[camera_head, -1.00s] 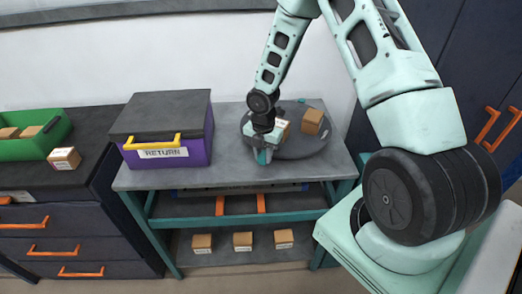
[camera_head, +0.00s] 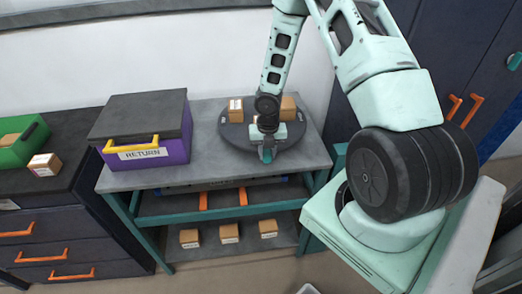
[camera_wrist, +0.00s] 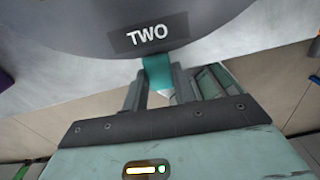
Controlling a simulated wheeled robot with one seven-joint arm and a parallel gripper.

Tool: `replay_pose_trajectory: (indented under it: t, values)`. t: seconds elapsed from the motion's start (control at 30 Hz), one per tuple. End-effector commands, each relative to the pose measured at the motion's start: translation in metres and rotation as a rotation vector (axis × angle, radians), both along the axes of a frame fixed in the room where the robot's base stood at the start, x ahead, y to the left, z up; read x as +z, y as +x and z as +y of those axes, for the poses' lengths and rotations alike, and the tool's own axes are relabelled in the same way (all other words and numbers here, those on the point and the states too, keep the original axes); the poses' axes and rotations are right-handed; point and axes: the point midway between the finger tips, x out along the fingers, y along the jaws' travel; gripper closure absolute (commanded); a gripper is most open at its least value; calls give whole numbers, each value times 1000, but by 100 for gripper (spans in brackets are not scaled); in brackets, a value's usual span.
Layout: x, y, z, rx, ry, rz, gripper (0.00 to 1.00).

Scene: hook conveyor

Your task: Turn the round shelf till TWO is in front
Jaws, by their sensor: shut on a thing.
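The round shelf (camera_head: 231,129) is a dark grey disc on the grey table, with small brown boxes on it, one at the back left (camera_head: 236,108) and one at the back right (camera_head: 288,107). In the wrist view its rim (camera_wrist: 85,38) carries a dark label reading TWO (camera_wrist: 147,36), right above my gripper. My gripper (camera_head: 266,156) is at the shelf's front edge. In the wrist view my gripper (camera_wrist: 160,84) is shut on a teal handle (camera_wrist: 157,70) that sticks out below the TWO label. My arm hides the middle of the shelf.
A purple RETURN box (camera_head: 176,150) with a yellow handle stands left of the shelf on the table (camera_head: 215,165). A green bin (camera_head: 22,150) and a small box (camera_head: 45,164) are farther left. Several boxes sit on the lower shelf (camera_head: 285,232). A dark cabinet (camera_head: 485,60) stands right.

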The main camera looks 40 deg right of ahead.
Motion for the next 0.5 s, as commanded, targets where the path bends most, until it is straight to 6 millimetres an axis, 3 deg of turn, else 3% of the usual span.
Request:
replay_pose_trajectory:
  t: [0.5]
  values:
    - [1,-6,-12,67,-2,-5,100]
